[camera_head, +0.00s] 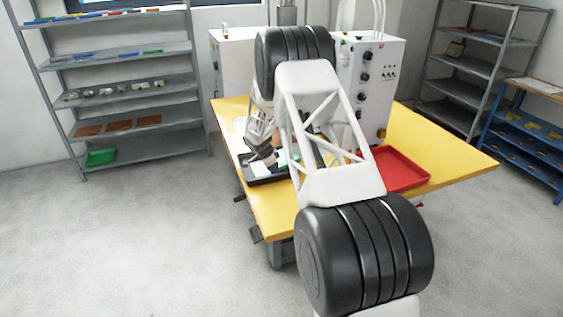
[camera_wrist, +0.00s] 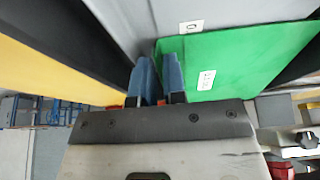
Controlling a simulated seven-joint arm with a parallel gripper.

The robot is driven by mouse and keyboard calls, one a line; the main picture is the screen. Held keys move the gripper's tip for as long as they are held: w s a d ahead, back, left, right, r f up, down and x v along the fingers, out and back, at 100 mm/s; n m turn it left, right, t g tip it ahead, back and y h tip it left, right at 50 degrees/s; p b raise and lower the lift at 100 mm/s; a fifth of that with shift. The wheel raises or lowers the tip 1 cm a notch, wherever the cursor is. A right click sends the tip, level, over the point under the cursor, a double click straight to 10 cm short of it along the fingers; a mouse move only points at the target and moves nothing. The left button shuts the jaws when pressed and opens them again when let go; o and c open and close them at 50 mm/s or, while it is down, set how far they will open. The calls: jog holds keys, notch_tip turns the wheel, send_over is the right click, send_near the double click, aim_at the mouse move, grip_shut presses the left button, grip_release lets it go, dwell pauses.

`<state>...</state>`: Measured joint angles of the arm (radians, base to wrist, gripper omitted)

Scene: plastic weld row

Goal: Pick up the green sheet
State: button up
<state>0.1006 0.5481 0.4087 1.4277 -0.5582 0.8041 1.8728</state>
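The green sheet (camera_wrist: 240,62) fills the upper right of the wrist view and carries a small white label. My gripper (camera_wrist: 158,72) has two blue fingers close together at the sheet's left edge. The sheet's edge runs behind or between the fingertips; I cannot tell whether they grip it. My arm hides much of this area.
A grey sheet (camera_wrist: 205,12) with a label lies beside the green one. A red tray (camera_head: 402,170) sits on the yellow table (camera_head: 440,150) to the right. A white machine (camera_head: 371,90) stands behind. Shelves (camera_head: 125,90) line the left wall; the floor in front is clear.

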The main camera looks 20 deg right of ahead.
dwell(0.4)
grip_shut()
jog(key=shift+r, duration=0.1)
notch_tip(320, 180, up, 10)
dwell(0.6)
jog(key=shift+a, duration=0.1)
dwell(0.5)
